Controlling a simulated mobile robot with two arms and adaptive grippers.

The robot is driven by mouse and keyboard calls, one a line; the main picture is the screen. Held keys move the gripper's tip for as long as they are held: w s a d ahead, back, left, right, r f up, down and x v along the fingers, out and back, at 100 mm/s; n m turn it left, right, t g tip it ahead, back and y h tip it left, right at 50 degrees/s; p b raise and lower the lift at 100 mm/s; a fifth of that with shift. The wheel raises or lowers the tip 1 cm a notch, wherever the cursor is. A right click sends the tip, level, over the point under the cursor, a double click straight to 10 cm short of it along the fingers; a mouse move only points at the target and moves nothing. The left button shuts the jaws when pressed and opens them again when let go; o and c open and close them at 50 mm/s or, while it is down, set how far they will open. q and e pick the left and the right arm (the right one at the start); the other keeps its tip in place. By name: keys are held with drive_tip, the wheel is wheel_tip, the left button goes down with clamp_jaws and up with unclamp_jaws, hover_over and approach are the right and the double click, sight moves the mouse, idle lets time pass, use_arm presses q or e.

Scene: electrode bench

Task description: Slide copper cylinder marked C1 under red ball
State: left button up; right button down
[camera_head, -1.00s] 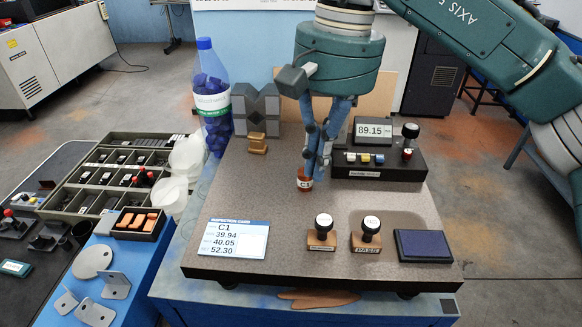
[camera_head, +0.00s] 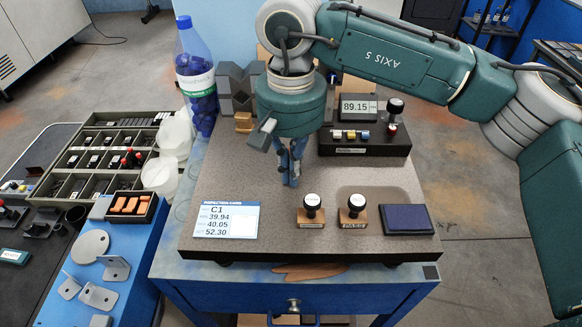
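My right gripper (camera_head: 290,181) points down over the granite plate (camera_head: 262,190), left of the gauge. Its blue fingers appear close together, but their gap cannot be made out. The copper cylinder marked C1 does not show now; the fingers and arm cover the area where it stood. The red ball (camera_head: 391,129) sits under a black knob (camera_head: 395,106) on the black gauge base (camera_head: 365,147), to the right of my gripper. The gauge display (camera_head: 359,107) reads 89.15. My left gripper is not in view.
An inspection card (camera_head: 226,220) reading C1 lies front left on the plate. Two stamps (camera_head: 311,212) (camera_head: 356,212) and a dark ink pad (camera_head: 406,219) stand along the front. Grey V-blocks (camera_head: 240,88) and a bottle (camera_head: 196,85) are at the back left.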

drive_tip(key=shift+w, duration=0.4)
drive_tip(key=shift+s, duration=0.1)
drive_tip(key=shift+w, duration=0.2)
drive_tip(key=w, duration=0.6)
drive_tip(key=shift+w+a, duration=0.1)
drive_tip(key=shift+w, duration=0.1)
drive_tip(key=shift+s, duration=0.1)
